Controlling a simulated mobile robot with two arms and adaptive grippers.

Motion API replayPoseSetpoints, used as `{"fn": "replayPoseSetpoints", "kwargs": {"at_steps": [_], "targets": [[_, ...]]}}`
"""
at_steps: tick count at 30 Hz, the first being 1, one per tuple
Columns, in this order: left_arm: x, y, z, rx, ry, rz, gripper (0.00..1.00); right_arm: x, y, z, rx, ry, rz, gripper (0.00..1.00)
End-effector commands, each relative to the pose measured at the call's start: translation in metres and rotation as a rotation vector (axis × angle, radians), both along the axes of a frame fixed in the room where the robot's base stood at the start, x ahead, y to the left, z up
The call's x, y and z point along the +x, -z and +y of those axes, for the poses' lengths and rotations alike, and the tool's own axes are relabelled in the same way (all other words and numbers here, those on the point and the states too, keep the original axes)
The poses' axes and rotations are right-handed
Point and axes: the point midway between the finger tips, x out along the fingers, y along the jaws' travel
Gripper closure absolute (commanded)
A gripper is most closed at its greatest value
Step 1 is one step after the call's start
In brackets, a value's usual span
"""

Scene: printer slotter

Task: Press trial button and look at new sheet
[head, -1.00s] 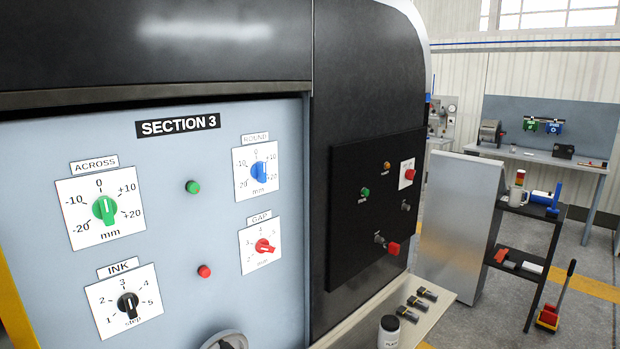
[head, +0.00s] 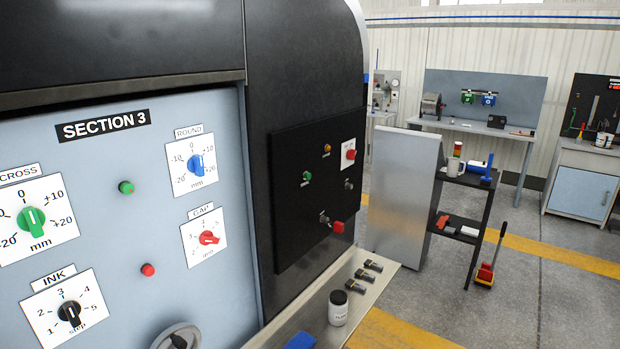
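The black control panel (head: 312,192) is on the dark side of the machine, right of the SECTION 3 panel. It carries a green button (head: 307,176) with a label too small to read, an orange button (head: 326,148), a red button on a white plate (head: 349,154), dark knobs and a larger red knob (head: 338,227). I cannot tell which is the trial button. The SECTION 3 panel (head: 100,250) has ACROSS, ROUND, INK and GAP dials, plus a green button (head: 126,187) and a red button (head: 148,269). No sheet is visible. Neither gripper is in view.
A ledge (head: 318,312) under the control panel holds a white jar (head: 338,308), several small dark parts and a blue item (head: 300,341). A black shelf cart (head: 470,215) stands to the right. Workbenches line the back wall. Grey floor with yellow stripes is open at the right.

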Motion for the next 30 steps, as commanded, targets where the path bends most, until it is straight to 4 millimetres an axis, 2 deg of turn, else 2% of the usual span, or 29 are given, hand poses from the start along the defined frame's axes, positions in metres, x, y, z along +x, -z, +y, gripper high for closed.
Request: {"fn": "replayPoseSetpoints", "kwargs": {"at_steps": [1, 6, 30], "targets": [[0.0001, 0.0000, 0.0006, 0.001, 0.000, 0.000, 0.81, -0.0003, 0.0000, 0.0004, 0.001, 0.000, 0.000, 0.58], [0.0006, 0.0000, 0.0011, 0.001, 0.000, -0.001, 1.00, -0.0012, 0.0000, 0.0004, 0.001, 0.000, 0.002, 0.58], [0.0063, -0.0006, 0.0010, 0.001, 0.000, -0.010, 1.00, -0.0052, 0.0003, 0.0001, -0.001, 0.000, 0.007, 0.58]]}}
